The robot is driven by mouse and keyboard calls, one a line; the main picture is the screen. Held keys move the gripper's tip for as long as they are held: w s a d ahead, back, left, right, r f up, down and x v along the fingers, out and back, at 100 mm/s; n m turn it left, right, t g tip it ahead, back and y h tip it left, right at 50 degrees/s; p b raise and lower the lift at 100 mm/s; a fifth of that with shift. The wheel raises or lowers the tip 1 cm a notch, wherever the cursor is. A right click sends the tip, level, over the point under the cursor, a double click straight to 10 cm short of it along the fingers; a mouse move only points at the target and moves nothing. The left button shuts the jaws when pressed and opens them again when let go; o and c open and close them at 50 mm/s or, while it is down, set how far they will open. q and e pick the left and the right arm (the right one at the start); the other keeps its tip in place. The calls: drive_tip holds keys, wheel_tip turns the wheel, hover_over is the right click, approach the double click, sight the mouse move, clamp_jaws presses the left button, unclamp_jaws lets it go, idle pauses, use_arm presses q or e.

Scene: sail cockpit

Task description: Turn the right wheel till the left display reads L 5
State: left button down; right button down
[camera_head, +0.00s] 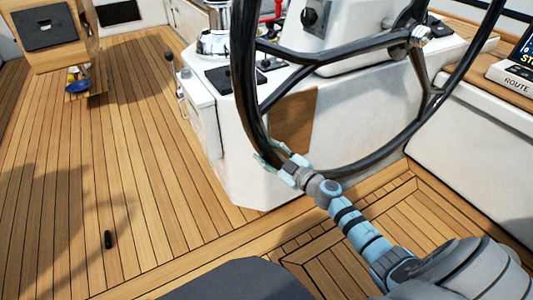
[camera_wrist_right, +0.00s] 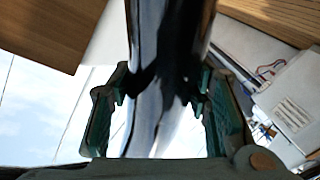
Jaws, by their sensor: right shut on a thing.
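The right wheel (camera_head: 243,75) is a large black steering wheel with dark spokes, mounted on a white pedestal. My right gripper (camera_head: 273,157) is shut on its rim at the lower left, with the arm coming in from the bottom right. In the right wrist view the rim (camera_wrist_right: 170,70) runs between the two green fingers of the right gripper (camera_wrist_right: 160,92). No display with a readable value shows in either view. My left gripper is not in view.
The white pedestal (camera_head: 245,185) stands behind the wheel. A book (camera_head: 515,75) lies on the right bench.

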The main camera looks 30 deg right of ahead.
drive_tip(key=shift+a, duration=0.2)
drive_tip(key=c, duration=0.9)
unclamp_jaws()
drive_tip(key=shift+a+r, duration=0.1)
drive_tip(key=shift+r, duration=0.05)
drive_tip(key=shift+s, duration=0.1)
drive_tip(key=shift+s+d, duration=0.1)
drive_tip(key=shift+d, duration=0.1)
drive_tip(key=s, duration=0.3)
drive_tip(key=s+d, duration=0.1)
drive_tip(key=s, duration=0.3)
drive_tip(key=s+d, duration=0.1)
drive_tip(key=s, duration=0.3)
drive_tip(key=shift+s+d+r, duration=0.1)
drive_tip(key=shift+s+r, duration=0.05)
drive_tip(key=shift+s, duration=0.1)
